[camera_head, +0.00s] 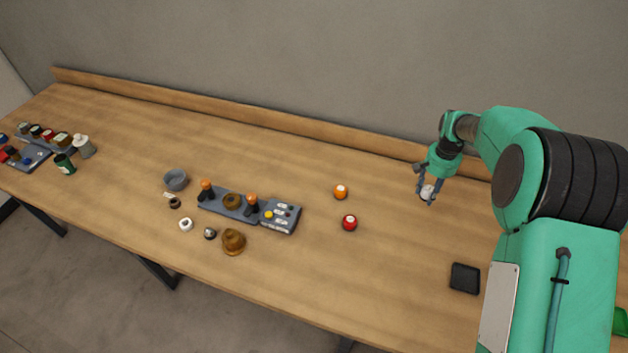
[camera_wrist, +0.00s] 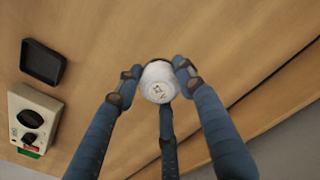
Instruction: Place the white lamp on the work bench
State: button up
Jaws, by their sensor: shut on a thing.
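The white lamp (camera_head: 427,192) is between the fingers of my gripper (camera_head: 428,195), above the right part of the wooden work bench (camera_head: 290,155). In the wrist view the lamp (camera_wrist: 158,84) shows its round white face with a small dark mark. The fingers of my gripper (camera_wrist: 157,77) are shut around its sides, with the bench surface (camera_wrist: 110,40) behind it. Its far side is hidden. I cannot tell whether it touches the bench.
An orange lamp (camera_head: 340,191) and a red lamp (camera_head: 349,222) stand left of my gripper. A black tray (camera_head: 464,278) lies nearer the front edge. A beige control box (camera_wrist: 30,118) shows in the wrist view. A grey panel (camera_head: 240,208) sits mid-bench. Bare wood surrounds my gripper.

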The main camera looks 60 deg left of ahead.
jog(key=s+a+n, duration=0.2)
jog(key=s+a, duration=0.3)
jog(key=a, duration=0.4)
jog(key=s+a+n, duration=0.2)
jog(key=s+a, duration=0.4)
jog(key=a, duration=0.3)
jog(key=shift+s+p, duration=0.3)
jog(key=shift+p, duration=0.15)
jog(key=shift+f, duration=0.1)
send_over(366, 191)
jog(key=shift+w+a+f, duration=0.1)
jog(key=shift+a+f, duration=0.05)
jog(key=shift+f, duration=2.95)
jog(key=shift+f, duration=1.85)
jog(key=shift+f, duration=0.2)
jog(key=o, duration=1.2)
